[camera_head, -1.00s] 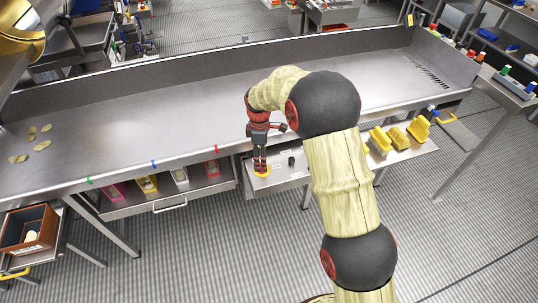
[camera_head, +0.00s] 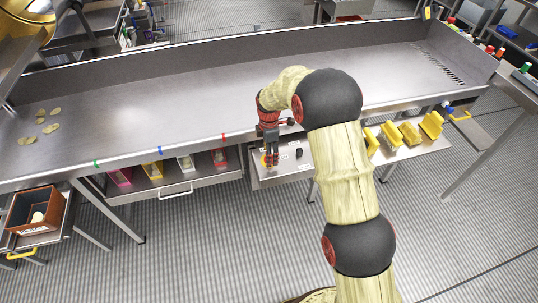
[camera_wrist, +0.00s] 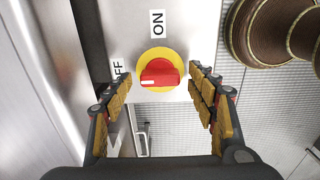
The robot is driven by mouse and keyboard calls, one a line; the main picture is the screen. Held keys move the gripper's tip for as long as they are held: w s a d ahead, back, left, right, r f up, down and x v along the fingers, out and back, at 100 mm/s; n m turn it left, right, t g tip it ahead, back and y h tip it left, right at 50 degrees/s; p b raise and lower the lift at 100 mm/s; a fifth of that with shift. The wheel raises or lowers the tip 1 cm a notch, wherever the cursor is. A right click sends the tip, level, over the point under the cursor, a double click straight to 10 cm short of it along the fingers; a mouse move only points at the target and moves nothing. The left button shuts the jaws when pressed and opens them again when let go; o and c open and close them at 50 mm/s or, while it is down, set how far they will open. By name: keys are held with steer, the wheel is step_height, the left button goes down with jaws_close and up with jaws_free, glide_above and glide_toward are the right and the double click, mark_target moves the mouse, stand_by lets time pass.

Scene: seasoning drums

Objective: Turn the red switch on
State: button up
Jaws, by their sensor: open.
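The red switch (camera_wrist: 160,73) is a round red knob on a yellow disc (camera_wrist: 168,54), set on a metal panel. In the wrist view its white mark points left, towards the partly hidden OFF label (camera_wrist: 119,68). The ON label (camera_wrist: 158,23) sits above the knob in that view. My gripper (camera_wrist: 158,90) is open, with one padded finger on each side of the knob. I cannot tell whether a finger touches it. In the head view my gripper (camera_head: 270,160) is over the left part of the small panel (camera_head: 291,170), and its fingers mostly hide the switch.
A long metal table (camera_head: 200,115) stands just behind the panel. A small black knob (camera_head: 299,153) is right of my gripper. Yellow scoops (camera_head: 410,132) lie on a shelf to the right. A drawer with coloured items (camera_head: 175,185) is to the left.

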steer(key=shift+f, duration=0.2)
steer(key=shift+c, duration=0.8)
steer(key=c, duration=1)
